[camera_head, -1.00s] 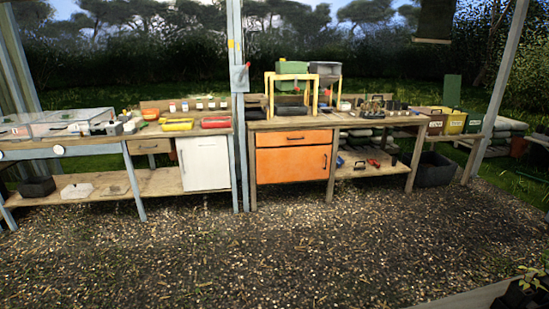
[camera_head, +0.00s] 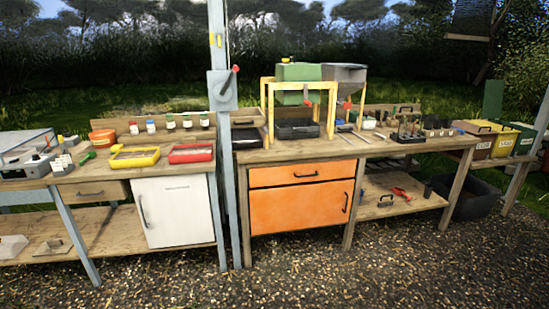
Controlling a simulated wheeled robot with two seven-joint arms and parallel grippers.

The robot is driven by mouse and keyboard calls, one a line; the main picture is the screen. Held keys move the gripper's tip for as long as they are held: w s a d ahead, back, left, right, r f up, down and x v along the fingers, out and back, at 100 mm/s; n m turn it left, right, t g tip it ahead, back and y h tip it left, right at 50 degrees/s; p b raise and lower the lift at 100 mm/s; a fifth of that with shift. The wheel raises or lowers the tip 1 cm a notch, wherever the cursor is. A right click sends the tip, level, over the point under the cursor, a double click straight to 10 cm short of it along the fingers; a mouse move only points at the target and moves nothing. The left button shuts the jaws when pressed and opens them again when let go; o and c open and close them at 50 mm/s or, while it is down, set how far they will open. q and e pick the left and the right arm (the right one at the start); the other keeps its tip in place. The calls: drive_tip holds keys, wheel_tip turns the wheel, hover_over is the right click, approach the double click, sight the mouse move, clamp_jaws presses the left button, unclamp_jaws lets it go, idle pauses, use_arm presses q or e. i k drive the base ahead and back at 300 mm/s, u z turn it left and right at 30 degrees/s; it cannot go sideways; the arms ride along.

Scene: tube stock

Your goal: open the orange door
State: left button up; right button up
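The orange door (camera_head: 297,209) is the lower front of an orange cabinet under the right-hand wooden bench. It looks closed, flush with the frame. Its dark vertical handle (camera_head: 346,202) is near its right edge. Above it is an orange drawer (camera_head: 302,172) with a dark horizontal handle, also shut. Neither of my grippers shows in the head view.
A grey-blue post (camera_head: 217,130) with a switch box stands left of the cabinet. A white cabinet (camera_head: 175,211) is beyond it. An open lower shelf (camera_head: 400,203) is on the right. The gravel floor (camera_head: 330,284) before the cabinet is clear.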

sight(277, 209)
drive_tip(key=i, duration=0.45)
drive_tip(key=z, duration=1.9)
drive_tip(key=i, duration=2.8)
drive_tip(key=u, duration=0.85)
